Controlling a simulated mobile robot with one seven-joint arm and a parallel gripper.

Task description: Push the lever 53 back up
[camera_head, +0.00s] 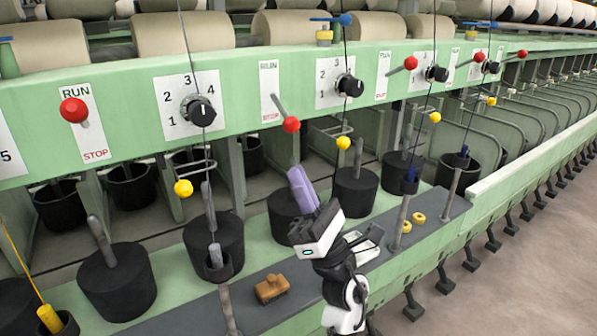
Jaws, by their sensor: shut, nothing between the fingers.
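A lever with a red ball knob (291,124) hangs down and to the right beside STOP on its white RUN/STOP plate (269,93). It is the lowered lever nearest my gripper; I cannot read the number 53 on it. Another red-knobbed lever (75,110) at the left points up by RUN. More red-knobbed levers (410,63) to the right are raised. My gripper (297,172), with a white body and purple fingers, is shut and empty. In the picture it is below the lowered knob, apart from it, in front of a black pot.
Black dials (351,85) sit on the green rail (240,60). Thin rods and yellow balls (343,143) hang in front of it. Black pots with grey spindles (213,240) stand below. A brown block (272,289) and yellow rings (407,227) lie on the dark ledge (300,285).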

